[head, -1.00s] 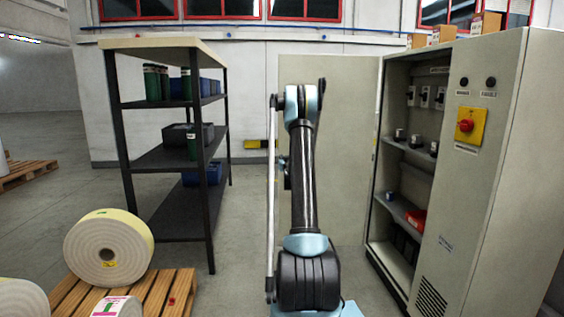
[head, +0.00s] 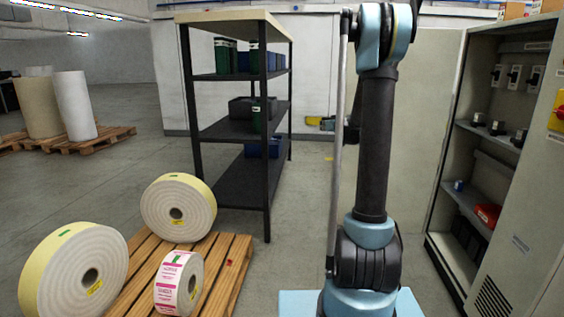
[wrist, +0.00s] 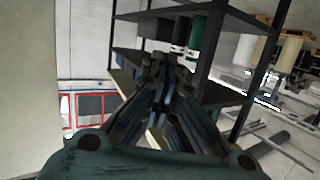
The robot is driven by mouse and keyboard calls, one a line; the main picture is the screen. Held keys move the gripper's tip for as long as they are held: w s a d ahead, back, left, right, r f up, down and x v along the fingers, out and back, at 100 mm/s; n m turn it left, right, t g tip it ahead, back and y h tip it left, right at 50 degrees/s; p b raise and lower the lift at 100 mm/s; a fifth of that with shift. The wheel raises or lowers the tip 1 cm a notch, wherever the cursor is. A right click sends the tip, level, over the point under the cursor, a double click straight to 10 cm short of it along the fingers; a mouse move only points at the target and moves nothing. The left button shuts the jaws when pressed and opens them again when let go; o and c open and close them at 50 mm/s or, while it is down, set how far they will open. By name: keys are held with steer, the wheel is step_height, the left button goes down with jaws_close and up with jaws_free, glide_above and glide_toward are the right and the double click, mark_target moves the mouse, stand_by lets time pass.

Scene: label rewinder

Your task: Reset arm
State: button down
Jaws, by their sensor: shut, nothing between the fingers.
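My gripper (wrist: 163,62) shows in the wrist view with its dark fingers together and nothing between them. It points toward the shelf, with clear air around the tips. In the head view, my arm stands upright right of centre, its upper joint cut off by the top edge. The gripper is mostly hidden behind the arm there.
A black shelf rack (head: 267,150) with green and blue containers stands left of my arm. An open grey cabinet (head: 535,215) is close on the right. A pallet (head: 222,270) with label rolls lies at front left. Floor between rack and cabinet looks clear.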

steer(key=s+a+f+g, duration=0.1)
steer(key=s+a+g, duration=0.15)
steer(key=s, duration=0.75)
steer(key=s+a+f+g, duration=0.2)
steer(key=s+a, duration=0.1)
steer(key=s, duration=0.7)
steer(key=s+a+f+g, duration=0.1)
steer(key=s+a+g, duration=0.15)
steer(key=s, duration=0.75)
steer(key=s+d+f+m+g+h, duration=0.1)
steer(key=s+f, duration=0.3)
steer(key=s, duration=0.5)
steer(key=s+d+f+m+g+h, duration=0.1)
steer(key=s+f, duration=0.4)
steer(key=s, duration=0.5)
steer(key=s+d+f+m+g+h, duration=0.1)
steer(key=s+d+f+g+h, duration=0.2)
steer(key=s, duration=0.7)
steer(key=shift+s+d+f, duration=0.15)
steer(key=shift+d+f, duration=0.65)
steer(key=shift+f, duration=0.1)
steer(key=shift+d, duration=0.1)
